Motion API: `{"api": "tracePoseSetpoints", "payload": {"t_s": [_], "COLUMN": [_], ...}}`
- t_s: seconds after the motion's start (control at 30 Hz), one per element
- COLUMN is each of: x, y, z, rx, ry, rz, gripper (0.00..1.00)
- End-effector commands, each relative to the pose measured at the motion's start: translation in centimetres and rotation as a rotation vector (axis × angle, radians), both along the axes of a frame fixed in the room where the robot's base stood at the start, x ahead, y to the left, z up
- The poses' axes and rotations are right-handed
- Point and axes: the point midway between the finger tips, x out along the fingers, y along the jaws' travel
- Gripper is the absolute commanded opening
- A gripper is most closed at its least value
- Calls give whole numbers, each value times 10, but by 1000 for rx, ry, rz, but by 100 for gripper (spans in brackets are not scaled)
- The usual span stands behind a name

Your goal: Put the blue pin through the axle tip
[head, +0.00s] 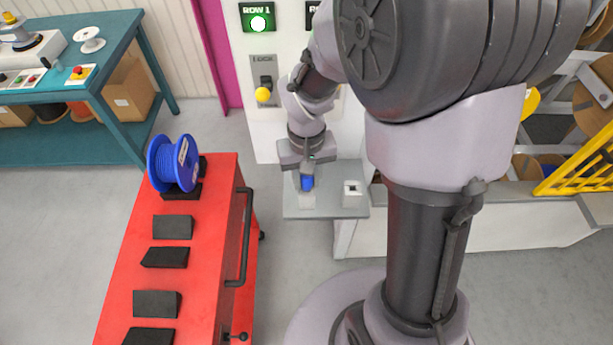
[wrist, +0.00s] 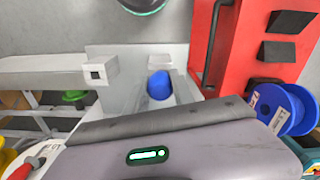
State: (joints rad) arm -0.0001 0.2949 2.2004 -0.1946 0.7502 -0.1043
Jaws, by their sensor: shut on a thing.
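My gripper (head: 307,177) is over the left part of a small grey shelf and is shut on the blue pin (head: 307,184). In the wrist view the blue pin (wrist: 160,86) shows between the fingers, its top rounded. A pale block (head: 307,200) is just below the pin in the head view; I cannot tell whether the pin still sits in it. A second white block (head: 352,188) with a dark square opening stands beside it on the shelf; it also shows in the wrist view (wrist: 96,72). I cannot make out the axle tip in either view.
A red cart (head: 222,220) with black wedges and a blue cable reel (head: 174,163) stands left of the shelf (head: 326,208). A panel with a yellow-knobbed lock lever (head: 263,95) is behind my arm. A teal bench (head: 110,45) is at far left, a yellow grille (head: 580,165) at right.

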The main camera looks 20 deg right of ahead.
Motion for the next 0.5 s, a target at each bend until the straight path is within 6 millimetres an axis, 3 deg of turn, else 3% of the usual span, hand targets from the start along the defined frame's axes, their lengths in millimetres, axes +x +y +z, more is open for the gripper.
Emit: {"api": "tracePoseSetpoints", "payload": {"t_s": [0.03, 0.13, 0.17, 0.5], "x": [0, 0, 0, 0], "y": [0, 0, 0, 0], "z": [0, 0, 0, 7], "rx": [0, 0, 0, 0], "ry": [0, 0, 0, 0], "rz": [0, 0, 0, -1], "gripper": [34, 53, 55, 55]}}
